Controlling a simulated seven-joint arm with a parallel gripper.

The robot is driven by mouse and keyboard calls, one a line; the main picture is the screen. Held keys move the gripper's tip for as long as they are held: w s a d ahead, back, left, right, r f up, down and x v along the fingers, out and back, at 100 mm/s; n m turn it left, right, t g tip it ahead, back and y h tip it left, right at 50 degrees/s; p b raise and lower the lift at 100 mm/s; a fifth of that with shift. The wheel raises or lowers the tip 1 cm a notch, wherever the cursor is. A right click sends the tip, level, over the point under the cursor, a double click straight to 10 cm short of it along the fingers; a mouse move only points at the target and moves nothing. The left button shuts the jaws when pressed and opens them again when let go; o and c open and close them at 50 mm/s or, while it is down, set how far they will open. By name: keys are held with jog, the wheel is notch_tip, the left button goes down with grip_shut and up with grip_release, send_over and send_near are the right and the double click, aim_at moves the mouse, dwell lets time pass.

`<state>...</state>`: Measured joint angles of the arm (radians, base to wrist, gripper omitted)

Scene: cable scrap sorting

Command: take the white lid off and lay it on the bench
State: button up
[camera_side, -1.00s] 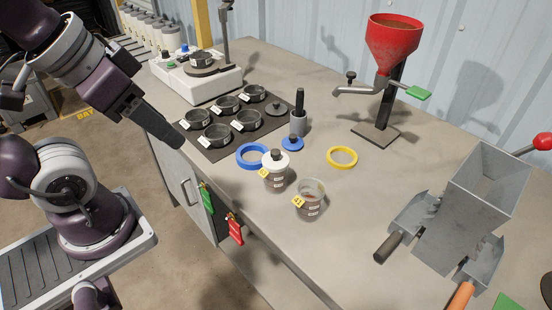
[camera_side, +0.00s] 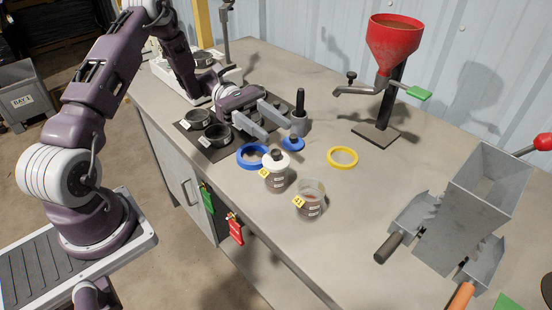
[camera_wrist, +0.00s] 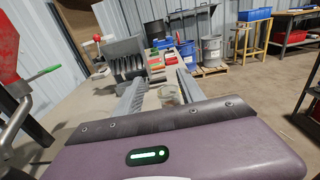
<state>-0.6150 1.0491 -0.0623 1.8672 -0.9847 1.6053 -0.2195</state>
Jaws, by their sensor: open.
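The white lid (camera_side: 275,160), with a dark knob, sits on a clear jar (camera_side: 277,181) that bears a yellow tag and dark contents. My gripper (camera_side: 277,132) is open and empty. Its fingers are spread above the bench, behind the lidded jar and close to the blue lid in the picture, apart from the white lid. In the wrist view both fingers (camera_wrist: 160,82) reach forward with a clear jar (camera_wrist: 169,96) showing between them. I cannot make out the white lid there.
An open jar (camera_side: 310,203) stands right of the lidded one. A blue lid (camera_side: 292,144), a blue ring (camera_side: 246,162), a yellow ring (camera_side: 342,157) and a holder with a black-handled tool (camera_side: 299,123) lie near. A red funnel (camera_side: 394,45) stands behind.

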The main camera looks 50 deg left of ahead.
aim_at(280, 156)
notch_tip(280, 156, down, 6)
jog(key=shift+f, duration=0.1)
jog(key=d, duration=0.5)
jog(key=shift+d+f, duration=0.1)
grip_shut()
